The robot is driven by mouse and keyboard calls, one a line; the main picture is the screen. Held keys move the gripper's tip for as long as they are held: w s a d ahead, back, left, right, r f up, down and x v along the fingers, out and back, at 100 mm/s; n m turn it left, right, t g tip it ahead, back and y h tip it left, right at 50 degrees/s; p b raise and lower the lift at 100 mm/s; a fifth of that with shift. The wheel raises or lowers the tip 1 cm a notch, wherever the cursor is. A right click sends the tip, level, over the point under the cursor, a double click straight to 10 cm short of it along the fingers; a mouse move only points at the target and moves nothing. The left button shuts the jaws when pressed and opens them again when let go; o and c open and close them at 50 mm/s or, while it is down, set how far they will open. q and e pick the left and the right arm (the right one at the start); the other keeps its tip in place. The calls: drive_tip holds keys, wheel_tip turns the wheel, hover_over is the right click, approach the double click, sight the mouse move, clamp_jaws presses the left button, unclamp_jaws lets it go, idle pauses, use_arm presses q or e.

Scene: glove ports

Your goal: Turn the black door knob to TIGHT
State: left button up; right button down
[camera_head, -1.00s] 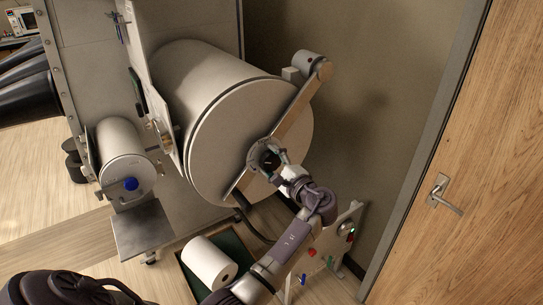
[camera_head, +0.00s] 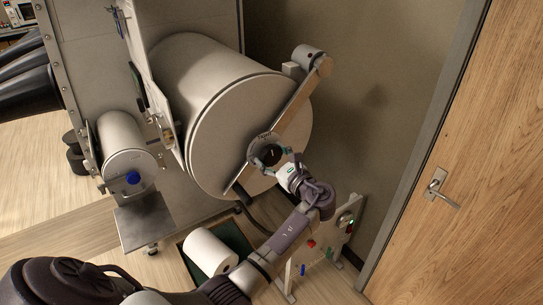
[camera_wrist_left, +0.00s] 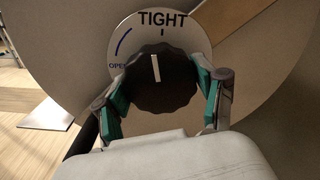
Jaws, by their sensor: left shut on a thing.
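The black door knob (camera_head: 271,154) sits at the middle of the large round chamber door (camera_head: 222,130), on the diagonal bar. In the left wrist view the knob (camera_wrist_left: 160,84) has a white pointer line that points up, slightly left of the tick under the word TIGHT on the white dial plate (camera_wrist_left: 190,28). The word OPEN is partly hidden at the dial's left. My left gripper (camera_head: 271,160) has its green-padded fingers on both sides of the knob and is shut on it. The left wrist view shows the fingers (camera_wrist_left: 163,92) too. My right gripper is not in view.
A smaller cylinder (camera_head: 121,138) with a blue knob (camera_head: 132,178) is at left, above a metal shelf (camera_head: 145,217). A white roll (camera_head: 211,251) lies in a green tray. A small panel with coloured controls (camera_head: 318,250) stands below my arm. A wooden door (camera_head: 480,170) is at right.

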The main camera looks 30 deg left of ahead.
use_arm(q)
drive_tip(key=shift+m, duration=1.1)
drive_tip(key=o, duration=1.1)
drive_tip(key=shift+o, duration=0.2)
drive_tip(key=v, duration=1.2)
